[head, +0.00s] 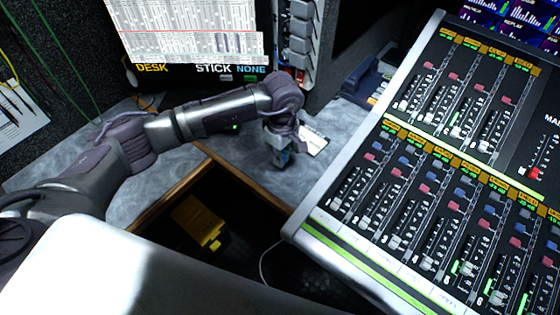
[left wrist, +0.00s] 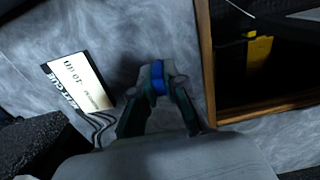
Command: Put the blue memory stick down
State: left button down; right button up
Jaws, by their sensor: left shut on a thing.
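The blue memory stick (left wrist: 158,85) is held between the fingertips of my left gripper (left wrist: 157,72) in the left wrist view. In the head view my left gripper (head: 280,152) points down over the grey marbled desk (head: 238,182), and a little blue of the stick (head: 283,159) shows at its tips. The fingers hide most of the stick. I cannot tell whether the stick touches the desk or hangs just above it. My right gripper is in neither view.
The mixing console (head: 420,180) fills the right. A screen (head: 190,35) stands behind, reading "STICK NONE".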

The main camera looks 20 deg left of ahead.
pick_arm(q)
jog(key=shift+a+f, duration=0.1)
jog(key=shift+f, duration=0.1)
notch_tip(320, 180, down, 4)
jog(key=shift+r+p, duration=0.1)
jog(key=shift+p, duration=0.25)
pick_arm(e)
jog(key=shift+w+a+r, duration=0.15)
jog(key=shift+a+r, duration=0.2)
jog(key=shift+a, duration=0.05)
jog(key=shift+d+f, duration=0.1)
pick_arm(q)
jog(key=c, duration=1.7)
grip_release()
jog(key=o, duration=0.5)
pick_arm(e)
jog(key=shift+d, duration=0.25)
